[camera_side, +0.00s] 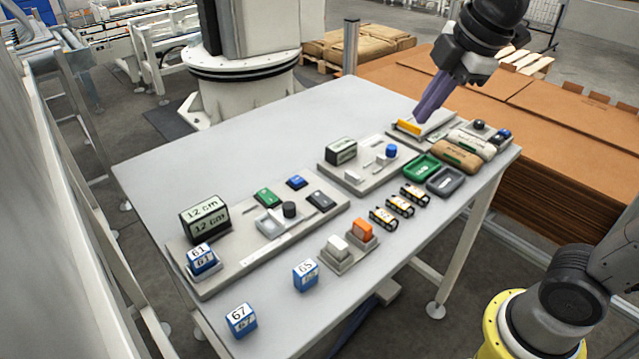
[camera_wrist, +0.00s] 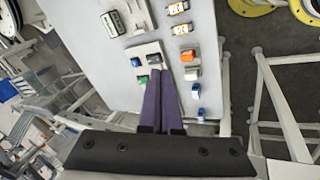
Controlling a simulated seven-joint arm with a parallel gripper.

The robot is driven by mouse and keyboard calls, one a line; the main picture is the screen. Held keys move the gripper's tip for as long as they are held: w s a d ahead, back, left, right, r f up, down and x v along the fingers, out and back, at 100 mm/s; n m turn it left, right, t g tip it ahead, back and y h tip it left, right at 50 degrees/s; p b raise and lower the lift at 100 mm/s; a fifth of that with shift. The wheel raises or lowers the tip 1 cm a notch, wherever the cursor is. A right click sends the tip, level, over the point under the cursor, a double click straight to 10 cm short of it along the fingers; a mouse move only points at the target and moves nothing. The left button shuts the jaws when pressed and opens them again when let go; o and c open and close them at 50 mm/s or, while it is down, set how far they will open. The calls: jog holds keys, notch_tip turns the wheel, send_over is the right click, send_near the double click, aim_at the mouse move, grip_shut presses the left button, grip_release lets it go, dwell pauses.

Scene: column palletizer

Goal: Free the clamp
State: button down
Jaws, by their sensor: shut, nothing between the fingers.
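My gripper (camera_side: 421,115) has long purple fingers, closed together and empty, at the back right of the table. They slant down toward a grey plate (camera_side: 438,128) that carries a yellow-orange bar (camera_side: 408,127). The tips look close to the bar; I cannot tell whether they touch. None of the parts is clearly identifiable as the clamp; the bar may be part of it. In the wrist view, the shut fingers (camera_wrist: 161,72) reach over the table, and the bar does not show clearly there.
Near the plate lie a green tray (camera_side: 422,167), a grey tray (camera_side: 444,181) and a tan rounded block (camera_side: 455,155). The table's left rear is clear.

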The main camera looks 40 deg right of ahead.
jog(key=w+a+f+n+g, duration=0.1)
jog(key=w+a+f+n, duration=0.2)
jog(key=w, duration=0.7)
jog(key=n+g, duration=0.2)
send_over(319, 195)
jog(key=s, duration=0.2)
notch_tip(319, 195, down, 5)
jog(key=shift+s, duration=0.2)
jog(key=f, duration=0.4)
jog(key=w+f, duration=0.1)
jog(key=f, duration=0.4)
jog(key=w+f, duration=0.1)
jog(key=f, duration=0.4)
jog(key=shift+w, duration=0.1)
jog(key=shift+w+f+g, duration=0.2)
jog(key=shift+f+g, duration=0.1)
jog(key=shift+s, duration=0.2)
